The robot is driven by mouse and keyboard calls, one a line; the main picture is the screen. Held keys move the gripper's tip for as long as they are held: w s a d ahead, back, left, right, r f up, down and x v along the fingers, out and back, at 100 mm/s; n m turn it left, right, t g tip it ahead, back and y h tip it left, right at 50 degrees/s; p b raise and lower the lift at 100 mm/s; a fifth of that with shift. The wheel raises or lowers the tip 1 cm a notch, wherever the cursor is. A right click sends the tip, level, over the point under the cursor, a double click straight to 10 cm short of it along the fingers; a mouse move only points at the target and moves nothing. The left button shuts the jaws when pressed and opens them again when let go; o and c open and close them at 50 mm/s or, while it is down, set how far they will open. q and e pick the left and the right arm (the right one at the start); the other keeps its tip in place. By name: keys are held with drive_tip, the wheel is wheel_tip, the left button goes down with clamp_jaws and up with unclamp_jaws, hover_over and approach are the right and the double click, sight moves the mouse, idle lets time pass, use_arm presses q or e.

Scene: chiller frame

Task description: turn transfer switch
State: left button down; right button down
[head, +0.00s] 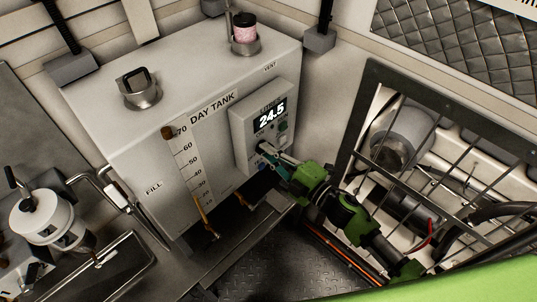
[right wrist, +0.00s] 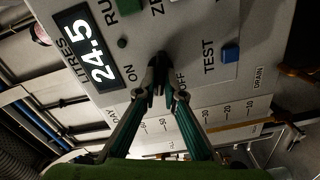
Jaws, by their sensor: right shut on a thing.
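The transfer switch is a small dark knob (right wrist: 160,61) between the ON and OFF labels on the grey control panel, seen in the right wrist view. The panel (head: 241,118) is on the front of the day tank (head: 150,190) and its display (head: 271,116) reads 24.5. My right gripper (head: 268,153) reaches the panel's lower part from the right. In the right wrist view its fingertips (right wrist: 161,93) are closed about the knob, which they partly cover. I cannot tell exactly which way the knob points. My left gripper is not in view.
A blue TEST button (right wrist: 230,53) sits beside the knob. Brass drain parts (head: 206,218) are under the tank. A barred metal frame (head: 350,150) with machinery stands close to the right of my arm. A white canister (head: 40,215) is at the left.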

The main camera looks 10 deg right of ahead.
drive_tip(key=n, duration=0.1)
drive_tip(key=n+b, duration=0.1)
drive_tip(key=n, duration=0.1)
drive_tip(key=shift+f+n, duration=0.2)
drive_tip(key=shift+n, duration=0.1)
drive_tip(key=shift+b, duration=0.3)
drive_tip(key=c, duration=2.1)
unclamp_jaws()
drive_tip(key=shift+c, duration=0.2)
drive_tip(key=shift+s, duration=0.1)
drive_tip(key=v, duration=1.2)
